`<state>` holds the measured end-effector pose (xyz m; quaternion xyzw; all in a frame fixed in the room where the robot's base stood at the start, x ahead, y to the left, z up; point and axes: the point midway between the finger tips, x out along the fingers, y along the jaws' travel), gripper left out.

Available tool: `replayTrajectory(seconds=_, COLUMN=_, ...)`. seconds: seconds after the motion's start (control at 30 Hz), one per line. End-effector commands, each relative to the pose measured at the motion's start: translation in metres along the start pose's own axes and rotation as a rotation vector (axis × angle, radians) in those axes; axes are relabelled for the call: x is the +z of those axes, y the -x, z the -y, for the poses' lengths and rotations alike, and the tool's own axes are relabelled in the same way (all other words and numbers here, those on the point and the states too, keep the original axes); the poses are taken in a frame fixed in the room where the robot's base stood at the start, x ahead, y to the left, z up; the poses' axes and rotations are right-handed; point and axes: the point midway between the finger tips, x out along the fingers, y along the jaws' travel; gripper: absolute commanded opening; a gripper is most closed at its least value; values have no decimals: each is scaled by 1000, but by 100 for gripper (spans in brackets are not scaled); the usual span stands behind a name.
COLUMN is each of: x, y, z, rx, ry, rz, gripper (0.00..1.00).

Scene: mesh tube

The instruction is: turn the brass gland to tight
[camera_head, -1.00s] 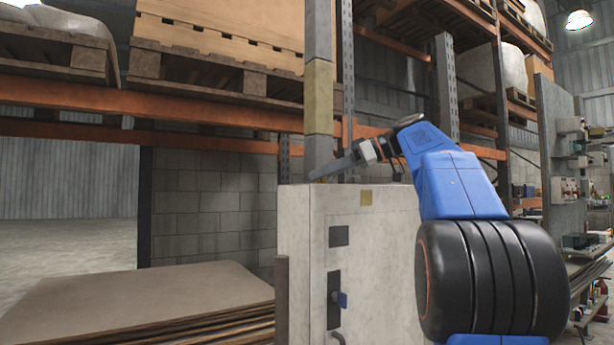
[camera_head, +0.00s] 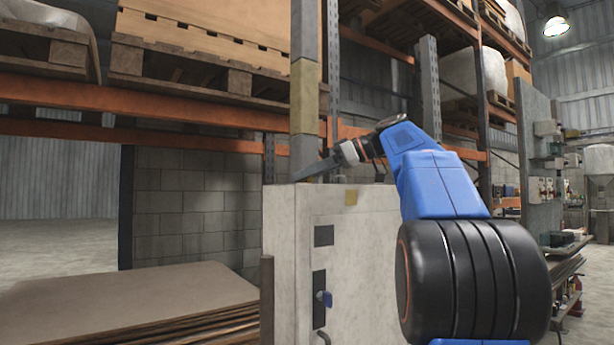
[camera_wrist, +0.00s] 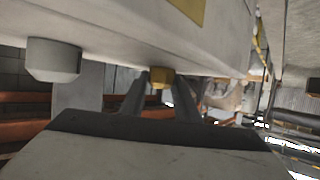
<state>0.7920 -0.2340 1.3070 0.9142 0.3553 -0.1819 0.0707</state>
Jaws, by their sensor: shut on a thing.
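The brass gland (camera_wrist: 160,76) is a small faceted brass fitting on the underside of a pale panel edge in the wrist view. My gripper (camera_wrist: 160,90) is shut on it, with one dark finger on either side. The gland's marks and how tight it sits cannot be told. In the head view my gripper (camera_head: 312,170) reaches left over the top of a pale grey cabinet (camera_head: 350,240), and the gland is hidden there. A larger grey faceted fitting (camera_wrist: 53,60) sits left of the brass one in the wrist view, apart from my fingers.
A post (camera_head: 304,95) rises behind my gripper. Stacked brown sheets (camera_head: 130,300) lie at lower left. Pallet racking (camera_head: 190,110) stands behind. Open floor shows at far left.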

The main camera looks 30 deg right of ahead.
Motion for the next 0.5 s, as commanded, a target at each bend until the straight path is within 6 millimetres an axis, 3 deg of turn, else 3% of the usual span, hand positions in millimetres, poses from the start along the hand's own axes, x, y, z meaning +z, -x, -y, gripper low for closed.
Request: replayTrajectory(seconds=0.5, x=-1, y=-1, z=4, rx=387, ry=-156, rz=-1, gripper=6)
